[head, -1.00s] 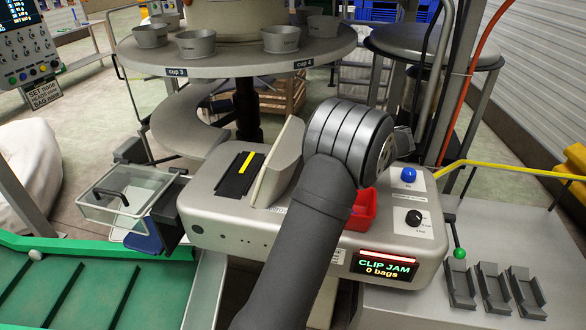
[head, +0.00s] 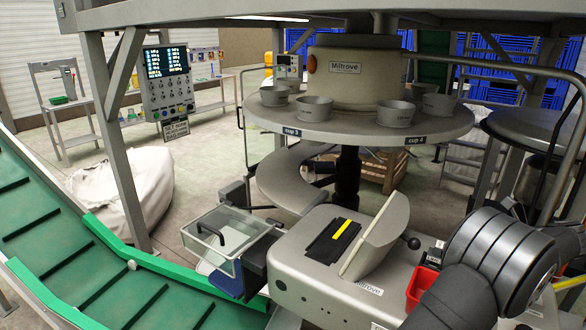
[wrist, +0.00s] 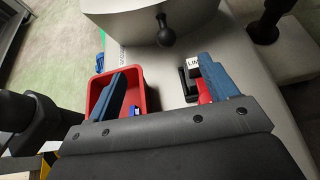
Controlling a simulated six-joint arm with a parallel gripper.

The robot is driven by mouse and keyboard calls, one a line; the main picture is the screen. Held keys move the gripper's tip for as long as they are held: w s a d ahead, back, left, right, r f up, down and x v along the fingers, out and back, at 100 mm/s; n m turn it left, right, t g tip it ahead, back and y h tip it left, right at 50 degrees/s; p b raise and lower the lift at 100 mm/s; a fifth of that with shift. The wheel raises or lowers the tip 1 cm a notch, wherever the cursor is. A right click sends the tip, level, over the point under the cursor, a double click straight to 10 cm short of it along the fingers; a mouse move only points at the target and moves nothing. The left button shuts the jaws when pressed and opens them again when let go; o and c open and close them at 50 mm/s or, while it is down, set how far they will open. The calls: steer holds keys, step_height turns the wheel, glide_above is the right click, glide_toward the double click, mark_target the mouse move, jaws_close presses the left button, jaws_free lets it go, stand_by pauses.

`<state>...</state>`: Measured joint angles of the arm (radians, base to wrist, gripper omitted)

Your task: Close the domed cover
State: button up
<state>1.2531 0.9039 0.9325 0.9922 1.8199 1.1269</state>
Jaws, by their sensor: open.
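The domed cover (head: 378,236) is a beige, curved-edged lid standing raised and tilted on the grey clipper machine (head: 310,282). It is beside a black slotted plate with a yellow strip (head: 335,238). A black ball knob (head: 412,243) sticks out from the cover's right side. In the wrist view the cover (wrist: 120,22) is at the top, with its knob (wrist: 166,36) pointing toward me. My gripper (wrist: 168,82) is open and empty, its blue fingers spread below the knob in the picture, apart from it. The head view does not show my fingers.
A red bin (wrist: 145,88) lies under my left finger; it also shows in the head view (head: 422,286). A clear tray (head: 225,235) stands left of the machine. A round table with metal cups (head: 313,108) overhangs behind. A green conveyor (head: 100,270) runs at left.

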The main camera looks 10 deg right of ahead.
steer(key=c, duration=0.7)
steer(key=shift+s+a+r, duration=0.2)
steer(key=shift+s+a, duration=0.05)
steer(key=c, duration=0.4)
steer(key=shift+s+a+r+m+t+h, duration=0.15)
steer(key=shift+s+a+r+m+h, duration=0.15)
steer(key=shift+s+a, duration=0.25)
steer(key=shift+s+a+r+m+t+h, duration=0.15)
steer(key=shift+s+a+r+m+h, duration=0.1)
steer(key=shift+s+a+m, duration=0.25)
jaws_close()
steer(key=s+a+m+t+h, duration=0.1)
steer(key=s+a+m+h, duration=0.15)
steer(key=s+a, duration=0.35)
glide_toward(387, 247)
steer(key=f+x, duration=0.1)
steer(key=x, duration=0.4)
steer(key=shift+w+r+m, duration=0.15)
steer(key=shift+w+m, duration=0.1)
steer(key=shift+w, duration=0.1)
steer(key=shift+a+r, duration=0.1)
